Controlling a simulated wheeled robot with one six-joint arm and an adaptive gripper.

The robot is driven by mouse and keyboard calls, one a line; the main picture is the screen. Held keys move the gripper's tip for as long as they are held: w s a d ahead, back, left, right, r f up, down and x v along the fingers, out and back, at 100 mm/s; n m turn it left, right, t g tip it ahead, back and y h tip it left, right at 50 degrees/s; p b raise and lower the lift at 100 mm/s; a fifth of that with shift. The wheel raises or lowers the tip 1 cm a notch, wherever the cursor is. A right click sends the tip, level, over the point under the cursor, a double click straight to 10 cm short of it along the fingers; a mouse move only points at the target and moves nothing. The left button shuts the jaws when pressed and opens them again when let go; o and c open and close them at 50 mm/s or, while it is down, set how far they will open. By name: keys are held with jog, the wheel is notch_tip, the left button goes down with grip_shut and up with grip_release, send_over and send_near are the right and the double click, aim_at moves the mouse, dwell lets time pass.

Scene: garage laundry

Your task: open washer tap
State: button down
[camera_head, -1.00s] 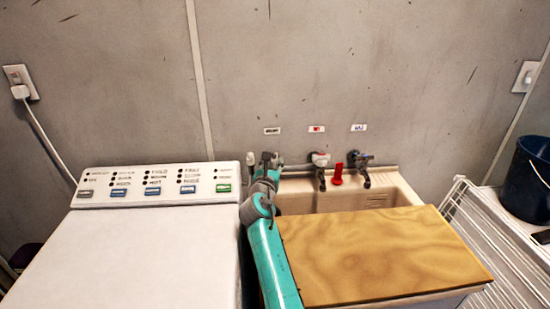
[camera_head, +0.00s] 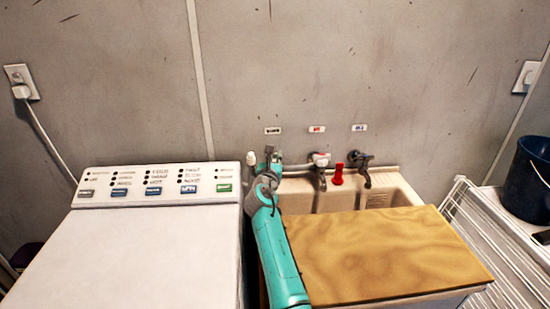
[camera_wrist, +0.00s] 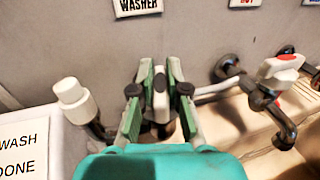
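The washer tap (camera_wrist: 160,102) stands under the "WASHER" label (camera_wrist: 137,5) in the wrist view, with a pale grey upright handle. My gripper (camera_wrist: 160,75) has its two green fingers on either side of this handle. Narrow gaps seem to show beside the handle, so the fingers look open around it; contact at the tips is unclear. The tap's lower body is hidden behind my wrist. In the head view my gripper (camera_head: 270,158) covers most of this tap, below the leftmost wall label (camera_head: 273,131).
A tap with a white and red handle (camera_head: 320,160) and a dark tap (camera_head: 361,165) stand to the right, with a red object (camera_head: 337,174) between them. A wooden board (camera_head: 385,255) covers the front of the sink (camera_head: 400,190). The washing machine (camera_head: 150,260) is close on the left.

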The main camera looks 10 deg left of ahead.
jog(key=shift+y, duration=0.3)
jog(key=shift+f+n+y, duration=0.15)
jog(key=shift+n+y, duration=0.45)
jog(key=shift+d, duration=0.1)
jog(key=shift+n+g+y, duration=0.4)
jog(key=shift+n+y, duration=0.6)
jog(key=shift+y, duration=0.5)
jog(key=c, duration=1.2)
grip_release()
jog(key=shift+o, duration=0.2)
jog(key=v, duration=1.2)
